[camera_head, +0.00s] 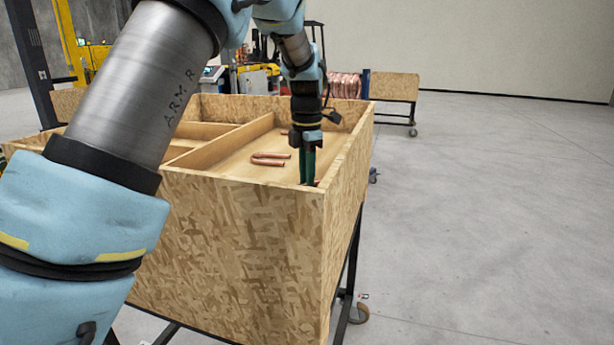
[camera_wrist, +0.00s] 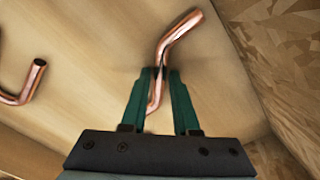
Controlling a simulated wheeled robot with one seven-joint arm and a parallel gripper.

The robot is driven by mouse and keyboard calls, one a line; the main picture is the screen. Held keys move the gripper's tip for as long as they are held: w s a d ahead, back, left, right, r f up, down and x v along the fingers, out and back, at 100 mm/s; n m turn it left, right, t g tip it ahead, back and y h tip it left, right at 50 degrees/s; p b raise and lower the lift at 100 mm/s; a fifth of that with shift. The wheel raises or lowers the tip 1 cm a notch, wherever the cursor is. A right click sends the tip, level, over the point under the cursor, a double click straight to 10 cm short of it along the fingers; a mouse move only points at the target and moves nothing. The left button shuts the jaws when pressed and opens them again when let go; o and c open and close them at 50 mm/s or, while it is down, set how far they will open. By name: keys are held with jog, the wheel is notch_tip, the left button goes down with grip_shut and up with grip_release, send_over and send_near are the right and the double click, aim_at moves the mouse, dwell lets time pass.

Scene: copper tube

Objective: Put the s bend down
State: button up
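The s bend (camera_wrist: 178,38) is a bent copper tube. In the wrist view it runs between the two green fingers of my gripper (camera_wrist: 160,75), and the fingertips are close against both its sides. One end reaches up past the fingertips and the other lies back between the fingers. In the camera_head view my gripper (camera_head: 307,180) points down inside the right compartment of the wooden crate (camera_head: 240,235), near its front right corner. Only a small piece of the s bend shows there. I cannot tell whether it touches the floor.
A U-shaped copper tube (camera_head: 270,160) lies on the compartment floor left of my gripper; a tube end (camera_wrist: 35,75) shows in the wrist view. The crate's walls are close by at right and front. Another bin with copper tubes (camera_head: 343,85) stands behind.

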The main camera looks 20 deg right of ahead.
jog(key=shift+o, duration=1.3)
notch_tip(320, 180, up, 12)
jog(key=b, duration=0.2)
jog(key=shift+r+b, duration=0.15)
jog(key=shift+b, duration=0.15)
